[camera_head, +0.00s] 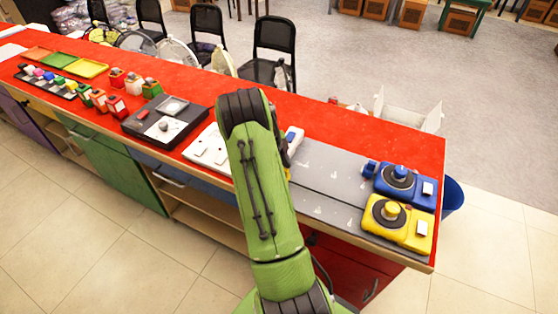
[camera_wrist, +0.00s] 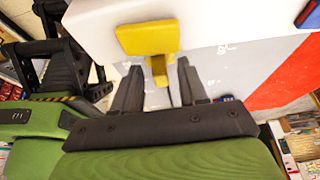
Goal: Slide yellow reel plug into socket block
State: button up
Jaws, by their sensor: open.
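A white block (camera_wrist: 100,20), which looks like the socket block, fills the top of the wrist view. A yellow plug piece (camera_wrist: 148,38), a flat plate with a short stem, is against its near face; how deep it sits I cannot tell. My gripper (camera_wrist: 160,67) is open, with its two fingers apart on either side of the stem and no clear contact. In the head view my arm hides the gripper, and part of the white block (camera_head: 297,136) shows beside the arm. The yellow reel (camera_head: 391,212) stands on the grey mat (camera_head: 325,187) at the right.
A blue reel (camera_head: 400,180) stands just behind the yellow one. A white plate (camera_head: 207,152) and a dark box (camera_head: 166,125) lie left of my arm on the red counter (camera_head: 350,130). The mat between the white block and the reels is mostly clear.

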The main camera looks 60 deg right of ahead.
jog(key=p+v, duration=0.3)
jog(key=v, duration=1.2)
jog(key=shift+w+r, duration=0.2)
jog(key=shift+r, duration=0.1)
